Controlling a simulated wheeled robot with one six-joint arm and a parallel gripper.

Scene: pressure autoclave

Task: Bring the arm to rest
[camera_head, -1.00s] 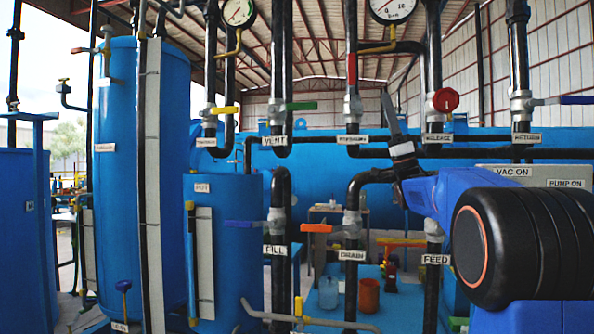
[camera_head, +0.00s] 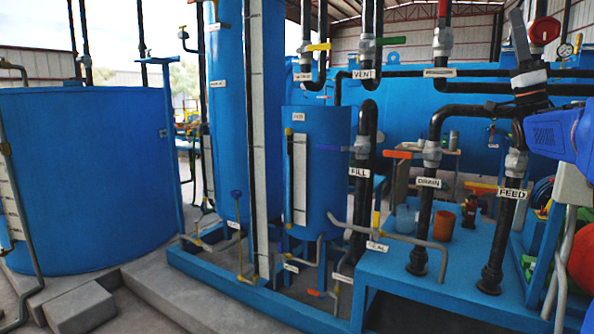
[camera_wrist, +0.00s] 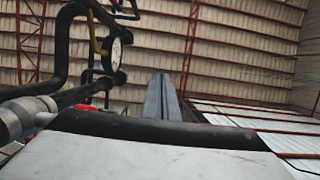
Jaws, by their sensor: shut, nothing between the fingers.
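My gripper (camera_head: 517,18) points upward at the upper right of the head view. It stands in front of the pipes near the red-handled valve (camera_head: 544,31). In the wrist view the shut fingers (camera_wrist: 162,90) rise against the roof and seem to touch nothing. My blue arm (camera_head: 562,135) runs off the right edge of the head view, so most of it is hidden.
Black pipes with DRAIN (camera_head: 429,182) and FEED (camera_head: 511,193) labels stand close by. A drain valve with an orange handle (camera_head: 398,154) is left of my arm. An orange cup (camera_head: 444,225) sits on the blue platform (camera_head: 400,268). A gauge (camera_wrist: 116,53) shows in the wrist view.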

